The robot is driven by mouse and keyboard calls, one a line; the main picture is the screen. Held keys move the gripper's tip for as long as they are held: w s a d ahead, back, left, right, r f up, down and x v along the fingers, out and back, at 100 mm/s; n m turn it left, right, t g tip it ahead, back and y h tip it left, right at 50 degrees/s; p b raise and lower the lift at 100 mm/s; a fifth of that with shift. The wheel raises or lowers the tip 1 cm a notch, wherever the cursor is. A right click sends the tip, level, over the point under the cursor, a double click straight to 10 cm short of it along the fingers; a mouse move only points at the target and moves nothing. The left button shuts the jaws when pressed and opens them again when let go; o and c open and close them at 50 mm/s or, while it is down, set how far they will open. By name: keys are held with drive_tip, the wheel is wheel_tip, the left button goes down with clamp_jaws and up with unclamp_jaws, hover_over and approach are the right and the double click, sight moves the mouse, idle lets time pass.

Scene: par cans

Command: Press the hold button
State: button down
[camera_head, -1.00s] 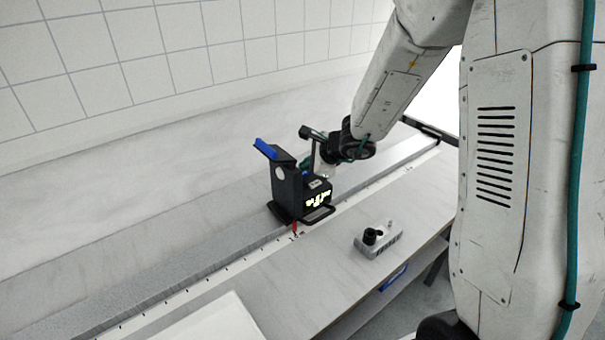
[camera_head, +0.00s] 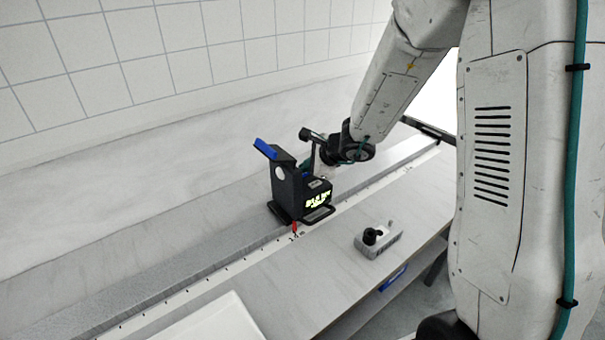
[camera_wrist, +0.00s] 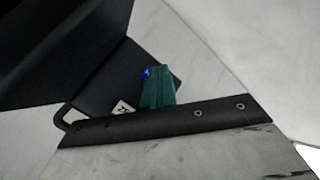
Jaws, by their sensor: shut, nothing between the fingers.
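A black tester (camera_head: 288,188) with a blue bar on top and a lit yellow-green display (camera_head: 317,199) stands on the bench. A small blue spot (camera_head: 305,175) and a pale button or label (camera_head: 316,183) show on its ledge above the display. My gripper (camera_head: 314,171) is at the back of this ledge, pointing down. In the wrist view, my shut green fingers (camera_wrist: 156,74) are over the black surface, beside a blue button (camera_wrist: 146,72) partly hidden by them. A white marked button or label (camera_wrist: 123,108) lies nearer. Whether the fingertips touch the blue button I cannot tell.
A small grey box with a black knob (camera_head: 371,237) stands on the bench (camera_head: 300,275) at the front right. A white tray or sheet (camera_head: 215,320) lies at the front. A tiled wall (camera_head: 150,55) is behind. The bench between is mostly clear.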

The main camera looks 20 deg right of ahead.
sight(306, 177)
drive_tip(key=shift+r, duration=0.75)
drive_tip(key=shift+r, duration=2.5)
